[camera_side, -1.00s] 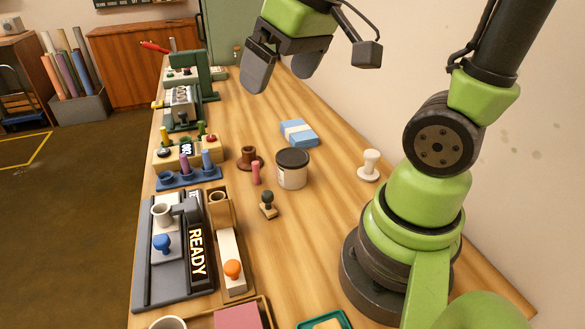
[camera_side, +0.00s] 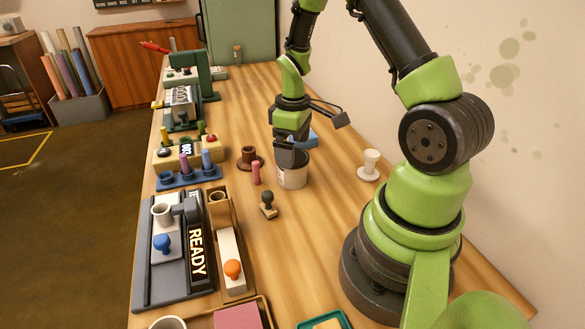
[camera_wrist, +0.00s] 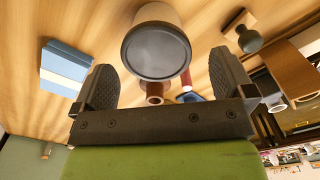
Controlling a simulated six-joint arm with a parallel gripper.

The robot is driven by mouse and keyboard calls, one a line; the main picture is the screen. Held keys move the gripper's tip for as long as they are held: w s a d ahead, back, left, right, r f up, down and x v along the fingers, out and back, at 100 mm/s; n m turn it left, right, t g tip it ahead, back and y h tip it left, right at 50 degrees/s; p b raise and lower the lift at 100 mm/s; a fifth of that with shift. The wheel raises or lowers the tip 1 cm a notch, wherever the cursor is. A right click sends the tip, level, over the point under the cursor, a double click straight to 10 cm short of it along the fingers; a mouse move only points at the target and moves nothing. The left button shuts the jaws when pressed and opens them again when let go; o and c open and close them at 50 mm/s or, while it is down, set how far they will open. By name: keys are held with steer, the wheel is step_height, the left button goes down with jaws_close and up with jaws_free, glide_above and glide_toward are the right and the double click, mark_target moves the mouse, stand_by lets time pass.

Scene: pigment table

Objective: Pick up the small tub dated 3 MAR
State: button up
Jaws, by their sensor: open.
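A small white tub (camera_side: 292,178) with a dark lid stands upright on the table. No date can be read on it in these views. In the side view my gripper (camera_side: 291,159) is right at the top of the tub and partly covers its lid. In the wrist view my gripper (camera_wrist: 162,60) is open, with one finger on each side of the dark round lid of the tub (camera_wrist: 157,50). Gaps show between the lid and both fingers, and nothing is held.
A brown stand (camera_side: 249,159) and a pink cylinder (camera_side: 255,173) stand just left of the tub. A dark-handled stamp (camera_side: 268,204) is in front. A blue box (camera_wrist: 65,68) lies behind, partly hidden in the side view. A white stamp (camera_side: 370,165) stands to the right.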

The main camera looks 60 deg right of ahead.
steer(key=shift+d+f, duration=0.2)
steer(key=shift+f, duration=2.5)
steer(key=c, duration=0.9)
